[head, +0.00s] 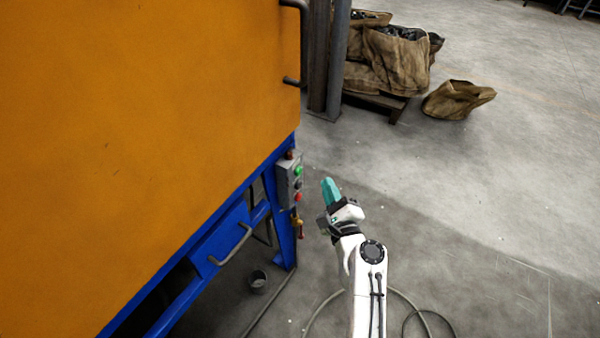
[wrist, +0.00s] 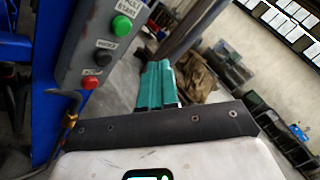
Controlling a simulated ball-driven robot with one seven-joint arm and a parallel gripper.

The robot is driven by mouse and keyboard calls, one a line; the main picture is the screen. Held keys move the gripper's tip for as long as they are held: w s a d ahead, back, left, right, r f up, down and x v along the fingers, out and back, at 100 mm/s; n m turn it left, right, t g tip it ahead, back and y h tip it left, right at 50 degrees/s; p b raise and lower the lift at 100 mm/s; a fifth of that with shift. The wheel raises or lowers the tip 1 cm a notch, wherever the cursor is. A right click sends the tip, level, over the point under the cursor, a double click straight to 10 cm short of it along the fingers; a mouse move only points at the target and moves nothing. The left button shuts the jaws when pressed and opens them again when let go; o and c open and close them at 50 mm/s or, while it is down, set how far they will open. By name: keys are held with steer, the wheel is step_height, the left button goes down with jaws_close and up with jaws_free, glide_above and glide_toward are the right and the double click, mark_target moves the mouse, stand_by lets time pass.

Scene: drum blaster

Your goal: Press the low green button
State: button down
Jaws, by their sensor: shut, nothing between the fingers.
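A grey control box (head: 287,180) is fixed to the blue frame at the corner of the orange machine. A green button (head: 299,171) is the upper of its buttons, with a dark one below it and a red one (head: 298,197) lowest. The wrist view shows the green button (wrist: 122,26) beside a label reading START, and the red button (wrist: 90,82). I see only one green button. My gripper (head: 328,184) is to the right of the box, apart from it. Its teal fingers (wrist: 157,78) are together and empty, pointing past the box's right side.
The orange machine (head: 150,110) fills the left, with a handled blue drawer (head: 222,243) below. A brass valve (head: 299,224) hangs under the box. A steel post (head: 328,60) and brown sacks (head: 395,58) stand behind. A hose (head: 410,305) lies on the floor. Floor at right is clear.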

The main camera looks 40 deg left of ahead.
mark_target(302, 162)
steer(key=shift+s+a+b, duration=0.2)
steer(key=shift+a+b, duration=0.1)
steer(key=shift+a, duration=0.8)
steer(key=shift+s+a+b, duration=0.2)
steer(key=shift+a+b, duration=0.1)
steer(key=shift+a, duration=0.8)
stand_by(0.4)
steer(key=shift+s+a, duration=0.1)
steer(key=shift+a, duration=0.25)
steer(key=shift+s+a+b, duration=0.1)
steer(key=shift+a+b, duration=0.25)
steer(key=shift+a, duration=0.15)
stand_by(0.6)
stand_by(0.4)
steer(key=shift+d, duration=0.85)
steer(key=shift+w+d+p, duration=0.1)
steer(key=shift+w+p, duration=0.1)
steer(key=shift+p, duration=0.1)
steer(key=d, duration=0.2)
steer(key=w+d+p, duration=0.1)
steer(key=d, duration=0.1)
steer(key=shift+d, duration=0.35)
